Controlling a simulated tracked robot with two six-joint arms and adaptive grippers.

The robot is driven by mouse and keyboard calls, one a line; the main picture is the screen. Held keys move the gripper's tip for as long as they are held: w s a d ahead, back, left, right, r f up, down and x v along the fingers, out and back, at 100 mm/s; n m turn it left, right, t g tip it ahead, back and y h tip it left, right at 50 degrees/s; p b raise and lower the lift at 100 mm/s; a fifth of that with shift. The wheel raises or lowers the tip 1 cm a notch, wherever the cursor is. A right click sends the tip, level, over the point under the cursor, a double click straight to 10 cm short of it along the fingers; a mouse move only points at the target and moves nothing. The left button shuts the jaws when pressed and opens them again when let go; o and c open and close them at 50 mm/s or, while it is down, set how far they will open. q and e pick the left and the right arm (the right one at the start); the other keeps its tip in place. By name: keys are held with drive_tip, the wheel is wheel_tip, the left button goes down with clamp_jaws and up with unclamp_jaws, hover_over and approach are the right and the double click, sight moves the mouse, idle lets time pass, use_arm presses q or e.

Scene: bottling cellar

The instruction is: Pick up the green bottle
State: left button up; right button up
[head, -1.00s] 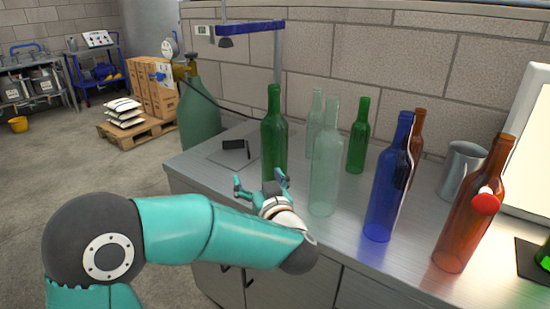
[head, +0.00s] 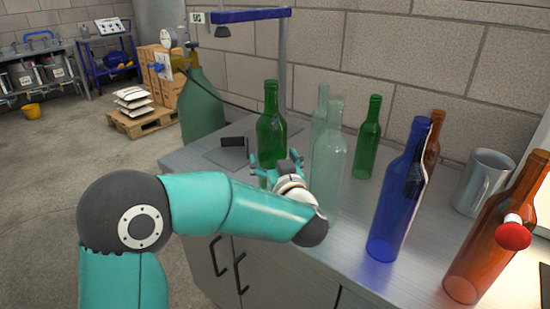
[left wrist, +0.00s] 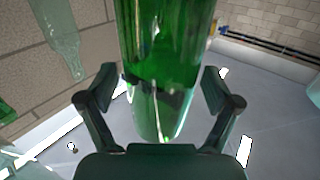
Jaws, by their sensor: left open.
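A green bottle (head: 270,124) stands upright at the left part of the metal counter in the head view. My left gripper (head: 273,165) is open, with its fingers around the lower part of this bottle. In the left wrist view the green bottle (left wrist: 166,45) fills the middle, between the two open fingers of the gripper (left wrist: 160,93). I cannot tell whether either finger touches the glass. A second green bottle (head: 367,137) stands farther back, to the right of the clear bottles. My right gripper is not in view.
Two clear bottles, the nearer one (head: 327,165), stand just right of my left gripper. A blue bottle (head: 396,200), brown bottles (head: 487,255) and a metal mug (head: 482,183) stand farther right. A blue-topped stand (head: 249,15) rises behind.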

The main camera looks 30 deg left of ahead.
sight(269, 150)
use_arm(q)
drive_tip(key=x, duration=0.4)
drive_tip(key=shift+a+f, duration=0.1)
drive_tip(key=c, duration=1.5)
